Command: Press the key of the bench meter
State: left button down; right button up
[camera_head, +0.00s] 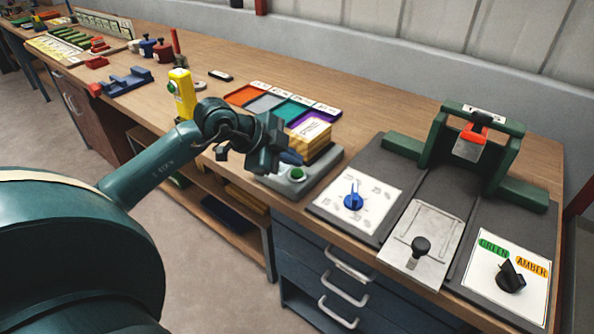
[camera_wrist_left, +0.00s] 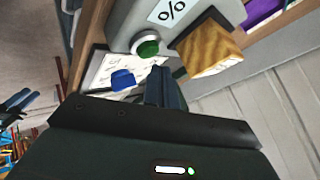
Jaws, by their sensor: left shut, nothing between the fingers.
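The bench meter (camera_head: 318,175) is a grey, rounded housing at the front edge of the bench, with a round green key (camera_head: 297,174) on its front part. In the left wrist view the meter's housing (camera_wrist_left: 205,15) carries a "%" label, and the green key (camera_wrist_left: 148,48) sits in a pale collar. My left gripper (camera_head: 290,157) is shut and empty, just above and behind the key in the head view. In the left wrist view the closed fingertips (camera_wrist_left: 160,71) appear just below the key; I cannot tell whether they touch the meter. My right gripper is not in view.
A yellowish block (camera_head: 312,138) stands by the meter, close to my gripper. Coloured trays (camera_head: 245,95) lie behind. A panel with a blue knob (camera_head: 353,200) is to the right, then a metal plate (camera_head: 425,240) and a green-framed fixture (camera_head: 435,140). A yellow device (camera_head: 181,95) stands left.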

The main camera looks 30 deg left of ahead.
pick_arm(q)
jog(key=shift+f, duration=0.1)
jog(key=shift+f, duration=0.35)
jog(key=shift+f+b, duration=0.45)
jog(key=shift+f, duration=0.05)
dwell(0.8)
dwell(0.3)
jog(key=shift+r+p, duration=0.7)
jog(key=shift+p, duration=0.05)
jog(key=shift+r, duration=0.2)
